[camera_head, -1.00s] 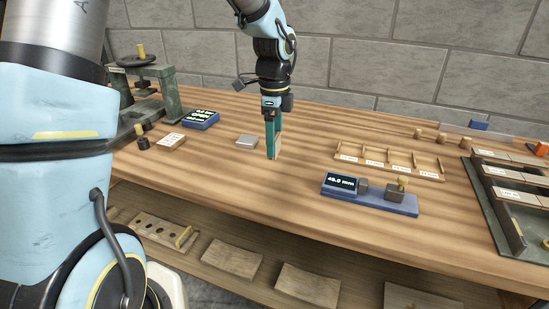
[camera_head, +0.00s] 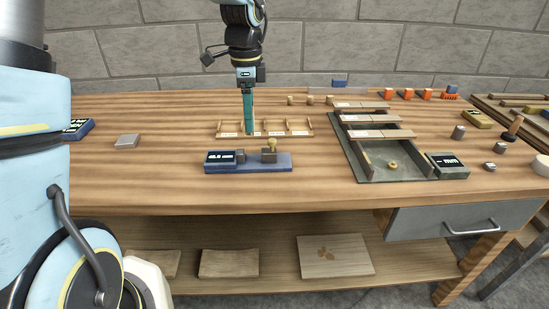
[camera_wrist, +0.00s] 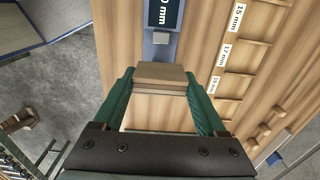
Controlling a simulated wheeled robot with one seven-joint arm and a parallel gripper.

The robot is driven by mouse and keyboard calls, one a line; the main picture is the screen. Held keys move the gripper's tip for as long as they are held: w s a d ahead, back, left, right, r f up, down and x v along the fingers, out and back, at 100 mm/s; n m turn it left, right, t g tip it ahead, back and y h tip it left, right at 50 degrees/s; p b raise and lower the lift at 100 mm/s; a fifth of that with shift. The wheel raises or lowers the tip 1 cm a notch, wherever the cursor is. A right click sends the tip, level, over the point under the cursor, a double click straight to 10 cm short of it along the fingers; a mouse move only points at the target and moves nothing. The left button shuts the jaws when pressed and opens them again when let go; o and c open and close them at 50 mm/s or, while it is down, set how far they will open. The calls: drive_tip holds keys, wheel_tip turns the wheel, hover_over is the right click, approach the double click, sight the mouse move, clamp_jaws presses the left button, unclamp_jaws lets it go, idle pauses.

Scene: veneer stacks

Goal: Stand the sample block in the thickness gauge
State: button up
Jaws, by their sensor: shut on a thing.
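My gripper (camera_head: 247,128) points down with its green fingers shut on the sample block (camera_wrist: 162,76), a tan wooden block that spans the gap between the fingertips in the wrist view. In the head view the fingers largely hide the block. The thickness gauge (camera_head: 279,165) is a blue base with a dark display at its left, a grey jaw beside it and a brass-knobbed block at its right. In the head view my fingers stand above and behind it. In the wrist view part of the gauge (camera_wrist: 161,52) shows just beyond the block, with a visible gap between its jaws hard to tell.
A labelled wooden slot rack (camera_head: 300,125) lies behind the gauge. A grey tray (camera_head: 405,176) with wooden strips and a display (camera_head: 447,165) stands to the right. A small grey block (camera_head: 127,141) lies at the left. The bench front before the gauge is clear.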

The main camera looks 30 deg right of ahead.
drive_tip(key=f, duration=0.4)
drive_tip(key=shift+s+d+f+p, duration=0.1)
drive_tip(key=shift+s+f+p, duration=0.1)
drive_tip(key=shift+f+p, duration=0.55)
drive_tip(key=shift+f, duration=2)
drive_tip(key=shift+w, duration=0.1)
drive_tip(key=shift+f, duration=0.2)
drive_tip(key=o, duration=1.4)
drive_tip(key=shift+r, duration=0.15)
